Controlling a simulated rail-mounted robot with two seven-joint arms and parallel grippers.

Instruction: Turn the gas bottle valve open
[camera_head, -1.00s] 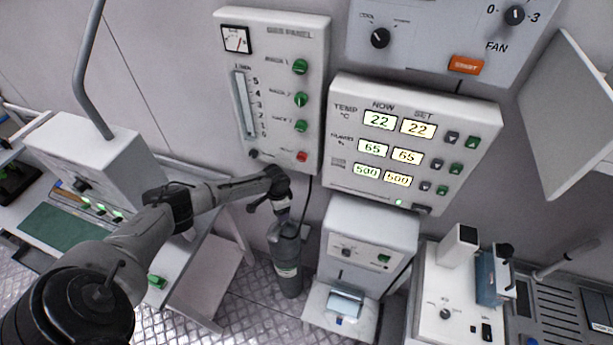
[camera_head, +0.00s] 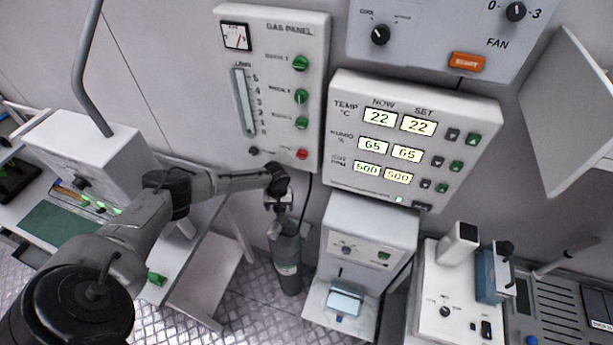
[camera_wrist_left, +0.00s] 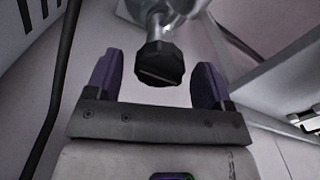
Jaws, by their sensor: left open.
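The grey gas bottle (camera_head: 286,262) stands upright on the floor beneath the gas panel. Its top is partly hidden by my left gripper (camera_head: 280,206), which points down over it. In the left wrist view the black faceted valve knob (camera_wrist_left: 160,64) sits on a metal stem, between and a little beyond the purple fingertips. My left gripper (camera_wrist_left: 152,80) is open, with a gap on both sides of the knob; no contact shows. My right gripper is not in view.
The gas panel (camera_head: 318,110) hangs on the wall above the bottle. A white dispenser unit (camera_head: 368,240) stands close to the bottle's right, and a white bench (camera_head: 205,285) lies to its left. A dark hose (camera_wrist_left: 62,80) runs along the left in the wrist view.

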